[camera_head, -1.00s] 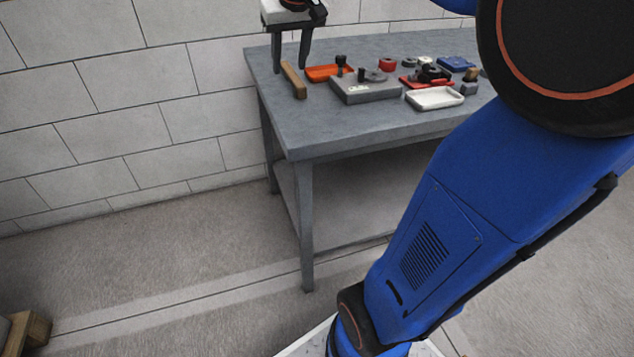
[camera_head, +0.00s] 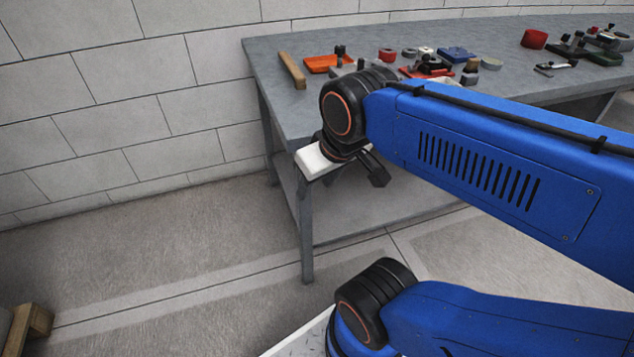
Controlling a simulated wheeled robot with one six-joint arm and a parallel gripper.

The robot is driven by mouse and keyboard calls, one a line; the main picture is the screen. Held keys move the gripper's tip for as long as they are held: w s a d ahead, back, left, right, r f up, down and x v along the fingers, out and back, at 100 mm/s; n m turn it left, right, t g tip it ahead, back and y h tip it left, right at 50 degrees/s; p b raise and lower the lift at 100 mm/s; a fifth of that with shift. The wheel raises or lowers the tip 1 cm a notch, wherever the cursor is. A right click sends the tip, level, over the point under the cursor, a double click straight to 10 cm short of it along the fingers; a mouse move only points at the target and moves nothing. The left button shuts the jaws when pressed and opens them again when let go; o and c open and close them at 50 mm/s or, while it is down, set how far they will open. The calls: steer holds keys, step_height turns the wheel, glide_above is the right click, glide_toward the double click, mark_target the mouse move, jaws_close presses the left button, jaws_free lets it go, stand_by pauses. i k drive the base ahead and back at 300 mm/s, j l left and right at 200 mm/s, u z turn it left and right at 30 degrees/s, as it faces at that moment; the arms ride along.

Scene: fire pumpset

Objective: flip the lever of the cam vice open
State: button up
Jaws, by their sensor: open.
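My gripper (camera_head: 352,170) is at the near left part of the workbench, in front of its front edge in the picture. Its white body and a dark finger show below my black wrist joint; the finger gap is not clear, and it appears to hold nothing. I cannot surely tell which fixture is the cam vice. One candidate is a red-based fixture with black parts (camera_head: 428,68); another is a dark fixture on a green base (camera_head: 590,50) at the far right. No lever is clear at this size. A grey block fixture is mostly hidden behind my wrist.
The grey workbench (camera_head: 275,88) stands along a white block wall. On it are a wooden bar (camera_head: 292,70), an orange tray (camera_head: 322,64), a blue item (camera_head: 456,54), a red cylinder (camera_head: 534,39) and several small parts.

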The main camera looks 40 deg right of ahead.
mark_target(426, 57)
steer(key=z, duration=1.35)
steer(key=j, duration=0.1)
